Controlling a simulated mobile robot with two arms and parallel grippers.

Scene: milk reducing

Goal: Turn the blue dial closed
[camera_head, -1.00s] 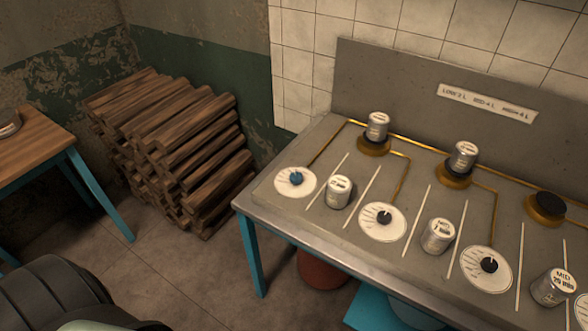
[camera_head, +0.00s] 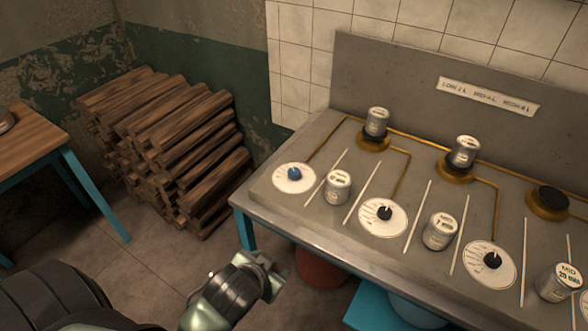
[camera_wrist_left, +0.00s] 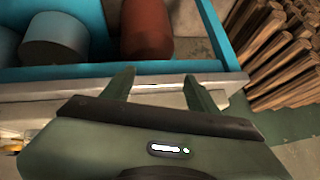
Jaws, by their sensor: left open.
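The blue dial (camera_head: 294,173) sits on a round white plate (camera_head: 285,185) at the left end of the grey worktop. My left gripper (camera_head: 270,272) is in front of and below the worktop's front edge, apart from the dial and empty. In the left wrist view its two fingers (camera_wrist_left: 158,88) are spread apart, facing the table's underside frame. The dial does not show in the left wrist view. My right gripper does not show in either view.
Black dials (camera_head: 385,213) and metal cans (camera_head: 338,187) stand along the worktop (camera_head: 300,222), with brass burners (camera_head: 373,138) behind. A wood pile (camera_head: 170,150) and a small table (camera_head: 40,150) stand left. A red container (camera_wrist_left: 146,30) is under the worktop.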

